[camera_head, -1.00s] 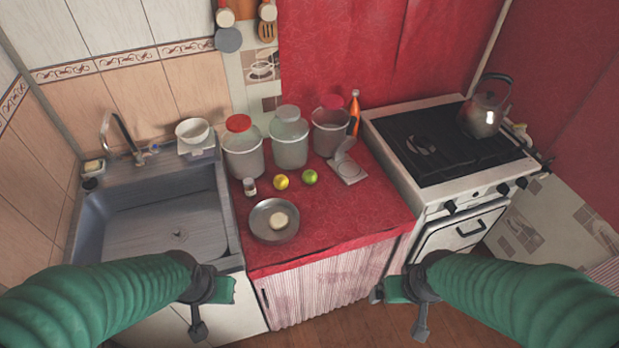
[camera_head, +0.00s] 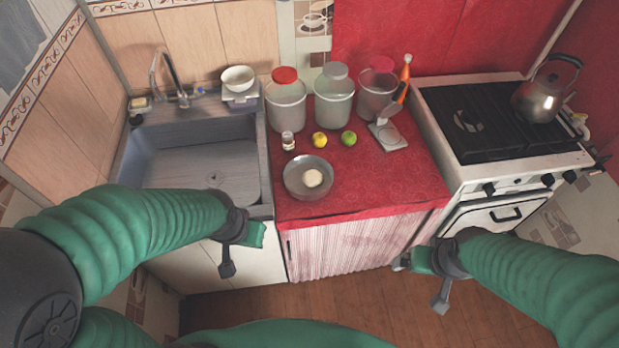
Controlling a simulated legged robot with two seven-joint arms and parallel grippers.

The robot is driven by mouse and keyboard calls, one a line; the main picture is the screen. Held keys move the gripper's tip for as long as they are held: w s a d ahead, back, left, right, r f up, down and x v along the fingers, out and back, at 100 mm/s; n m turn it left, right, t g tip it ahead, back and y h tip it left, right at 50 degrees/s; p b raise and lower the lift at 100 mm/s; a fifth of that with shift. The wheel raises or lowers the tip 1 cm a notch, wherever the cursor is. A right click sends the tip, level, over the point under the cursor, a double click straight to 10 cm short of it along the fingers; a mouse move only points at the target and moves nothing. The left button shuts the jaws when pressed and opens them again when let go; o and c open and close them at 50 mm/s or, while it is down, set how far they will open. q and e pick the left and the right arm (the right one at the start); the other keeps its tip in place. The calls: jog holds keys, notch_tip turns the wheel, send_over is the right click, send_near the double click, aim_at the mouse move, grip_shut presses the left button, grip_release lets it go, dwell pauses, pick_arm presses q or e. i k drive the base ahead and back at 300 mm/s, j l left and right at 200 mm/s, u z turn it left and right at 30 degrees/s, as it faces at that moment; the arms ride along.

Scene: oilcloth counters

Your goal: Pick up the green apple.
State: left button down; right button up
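The green apple (camera_head: 349,138) sits on the red oilcloth counter (camera_head: 385,180), just right of a yellow fruit (camera_head: 320,139). Nothing covers it. My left gripper (camera_head: 243,250) hangs in front of the cabinet below the sink, well short of the apple and to its lower left. My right gripper (camera_head: 420,275) is in front of the counter's right end, below and to the right of the apple. Neither gripper touches anything that I can see. Their fingers are small and seen at an angle, so I cannot tell whether they are open.
A metal bowl (camera_head: 296,184) with a pale round item (camera_head: 313,178) stands in front of the fruit. Several jars (camera_head: 333,100) stand behind. A grey scale-like device (camera_head: 389,137) is right of the apple. The stove with a kettle (camera_head: 541,98) is at right, the sink (camera_head: 190,165) at left.

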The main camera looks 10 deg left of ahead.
aim_at(348, 138)
jog(key=i+l, duration=0.35)
jog(key=l, duration=0.15)
jog(key=i+l, duration=0.3)
jog(key=l, duration=0.2)
jog(key=i+l+u, duration=0.15)
jog(key=u, duration=1.5)
